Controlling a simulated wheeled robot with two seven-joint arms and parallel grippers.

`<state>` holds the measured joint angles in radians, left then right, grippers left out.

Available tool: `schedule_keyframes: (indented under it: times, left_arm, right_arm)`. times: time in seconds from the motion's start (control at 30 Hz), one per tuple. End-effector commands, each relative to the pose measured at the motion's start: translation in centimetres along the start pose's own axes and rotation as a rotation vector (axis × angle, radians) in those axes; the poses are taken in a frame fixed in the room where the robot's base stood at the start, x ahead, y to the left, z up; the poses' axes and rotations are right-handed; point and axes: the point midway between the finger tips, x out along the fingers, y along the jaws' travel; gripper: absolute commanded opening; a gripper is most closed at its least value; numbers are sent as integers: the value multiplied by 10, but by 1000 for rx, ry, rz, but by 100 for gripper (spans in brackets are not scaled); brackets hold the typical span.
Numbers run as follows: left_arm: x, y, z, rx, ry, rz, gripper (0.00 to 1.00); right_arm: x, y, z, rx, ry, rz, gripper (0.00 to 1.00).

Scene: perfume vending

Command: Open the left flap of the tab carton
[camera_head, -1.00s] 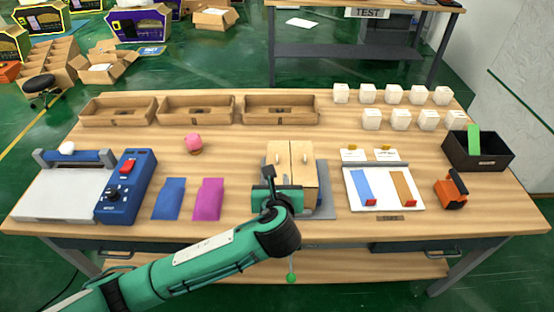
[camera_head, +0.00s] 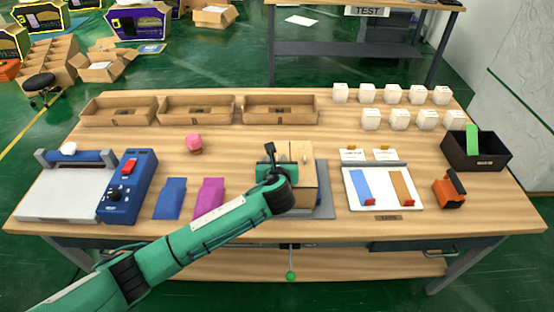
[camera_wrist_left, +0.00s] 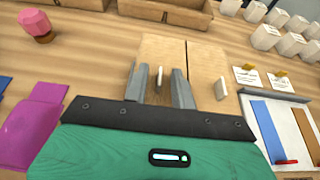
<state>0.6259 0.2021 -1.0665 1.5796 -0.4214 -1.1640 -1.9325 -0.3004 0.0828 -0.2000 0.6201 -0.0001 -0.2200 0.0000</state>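The tab carton (camera_head: 305,165) is a light wooden-brown box on a grey mat (camera_head: 325,203). Its two top flaps lie flat and meet at a middle seam. In the left wrist view the left flap (camera_wrist_left: 163,52) carries a small pale upright tab (camera_wrist_left: 159,79), and the right flap (camera_wrist_left: 206,62) has a similar tab (camera_wrist_left: 221,89). My left gripper (camera_head: 269,166) is over the left flap. In the wrist view its two grey fingers (camera_wrist_left: 157,84) are apart, one on each side of the left tab. My arm hides part of the carton in the head view. My right gripper is not seen.
Three cardboard trays (camera_head: 201,122) line the back left. A blue control box (camera_head: 127,187) and blue and magenta pouches (camera_head: 207,198) are to the left. A white board with strips (camera_head: 382,203), an orange device (camera_head: 449,192) and a black bin (camera_head: 476,164) are to the right.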

Motion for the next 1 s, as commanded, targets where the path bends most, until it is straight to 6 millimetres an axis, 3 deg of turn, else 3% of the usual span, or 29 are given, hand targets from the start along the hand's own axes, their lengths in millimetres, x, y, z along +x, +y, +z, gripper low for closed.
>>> schedule_keyframes:
  times: [0.23, 0.37, 1.0]
  left_arm:
    - [0, 0, 0, 0, 0, 0, 24]
    - [0, 0, 0, 0, 0, 0, 0]
    - [0, 0, 0, 0, 0, -1, 0]
  right_arm:
    - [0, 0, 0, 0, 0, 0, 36]
    - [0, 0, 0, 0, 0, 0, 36]
    - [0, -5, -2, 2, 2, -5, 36]
